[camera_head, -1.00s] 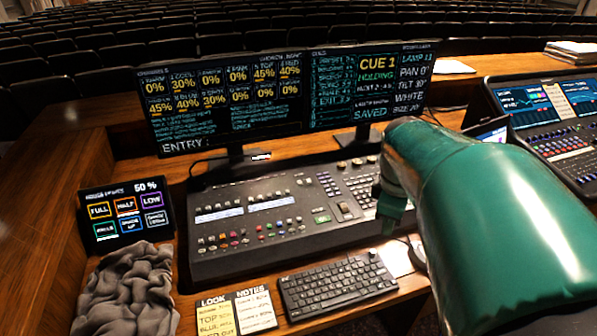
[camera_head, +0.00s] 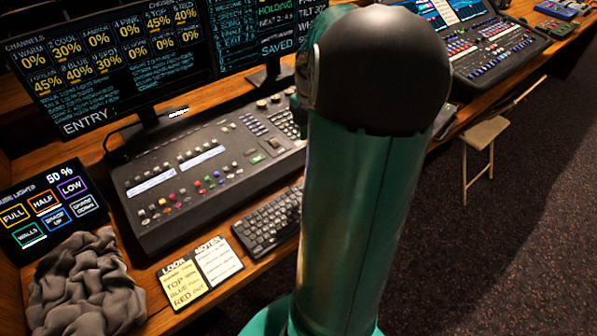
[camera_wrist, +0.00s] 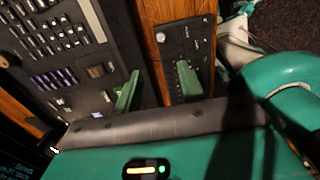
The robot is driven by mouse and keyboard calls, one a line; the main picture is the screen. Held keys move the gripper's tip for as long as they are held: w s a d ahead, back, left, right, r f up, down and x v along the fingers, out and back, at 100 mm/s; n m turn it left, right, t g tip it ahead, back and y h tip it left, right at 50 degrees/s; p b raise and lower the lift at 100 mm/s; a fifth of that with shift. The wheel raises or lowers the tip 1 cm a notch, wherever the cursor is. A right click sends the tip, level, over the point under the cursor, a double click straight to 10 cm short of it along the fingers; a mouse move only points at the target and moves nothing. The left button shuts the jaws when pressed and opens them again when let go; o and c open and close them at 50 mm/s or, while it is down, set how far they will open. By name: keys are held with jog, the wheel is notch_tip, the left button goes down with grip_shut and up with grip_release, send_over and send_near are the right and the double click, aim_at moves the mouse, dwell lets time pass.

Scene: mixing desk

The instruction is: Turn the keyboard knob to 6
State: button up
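The black keyboard (camera_head: 268,222) lies on the wooden desk in front of the console in the head view; my arm hides its right end. I cannot make out a knob on it. In the wrist view a small dark panel (camera_wrist: 176,62) with white marks lies on the wood, with a pale round knob (camera_wrist: 160,37) near its corner. I cannot tell whether this panel is part of the keyboard. My gripper (camera_wrist: 158,86) is open and empty, its two green fingers apart above the console edge and the panel. The head view does not show the fingers.
The console (camera_head: 205,170) fills the desk behind the keyboard; its keys (camera_wrist: 55,40) show in the wrist view. Note cards (camera_head: 217,260), a grey cloth (camera_head: 85,285) and a house lights screen (camera_head: 48,210) are at the left.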

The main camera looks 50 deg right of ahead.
jog(key=f, duration=1.3)
jog(key=shift+s+d+f, duration=0.25)
jog(key=shift+d+f, duration=0.1)
jog(key=shift+f, duration=0.05)
grip_shut()
